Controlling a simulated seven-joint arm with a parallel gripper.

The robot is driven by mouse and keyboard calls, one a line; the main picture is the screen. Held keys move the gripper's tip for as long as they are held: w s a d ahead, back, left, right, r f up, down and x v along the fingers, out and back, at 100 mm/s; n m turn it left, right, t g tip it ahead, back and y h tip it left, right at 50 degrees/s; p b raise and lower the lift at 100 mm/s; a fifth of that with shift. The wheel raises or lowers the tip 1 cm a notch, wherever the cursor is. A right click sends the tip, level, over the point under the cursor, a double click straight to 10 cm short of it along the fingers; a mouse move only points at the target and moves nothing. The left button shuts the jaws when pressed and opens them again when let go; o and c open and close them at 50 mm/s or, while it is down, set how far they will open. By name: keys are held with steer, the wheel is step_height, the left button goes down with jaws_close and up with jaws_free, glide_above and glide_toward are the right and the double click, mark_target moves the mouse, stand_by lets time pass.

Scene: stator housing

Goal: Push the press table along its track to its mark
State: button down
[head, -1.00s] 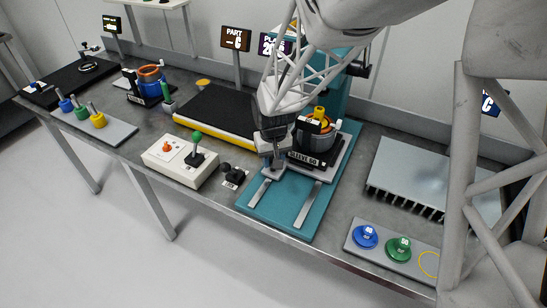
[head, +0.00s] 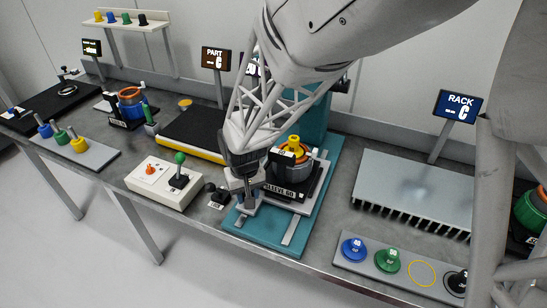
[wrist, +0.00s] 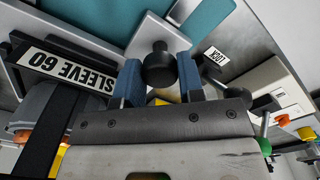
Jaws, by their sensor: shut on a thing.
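The press table (head: 311,198) is a light grey plate on a teal base (head: 265,240) with two pale track rails (head: 292,230). It carries a copper-coloured round part with a yellow top (head: 293,145) and a black block labelled "SLEEVE 60" (head: 284,192). My gripper (head: 243,196) is at the table's front left corner. In the wrist view, my gripper's blue fingers are shut on a black knob (wrist: 159,62) that stands on a light grey plate (wrist: 150,35). My gripper hides part of the left rail. I cannot make out the mark.
A small lever with a "LOCK" label (head: 218,201) and a control box with a green-topped joystick (head: 165,182) stand to the left. A black and yellow conveyor (head: 195,135) is behind. A finned grey rack (head: 415,190) and a button plate (head: 375,268) are to the right.

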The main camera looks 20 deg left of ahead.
steer(key=shift+s, duration=1)
steer(key=c, duration=0.7)
jaws_free()
steer(key=shift+c, duration=0.2)
step_height(320, 180, up, 8)
steer(key=shift+r, duration=0.1)
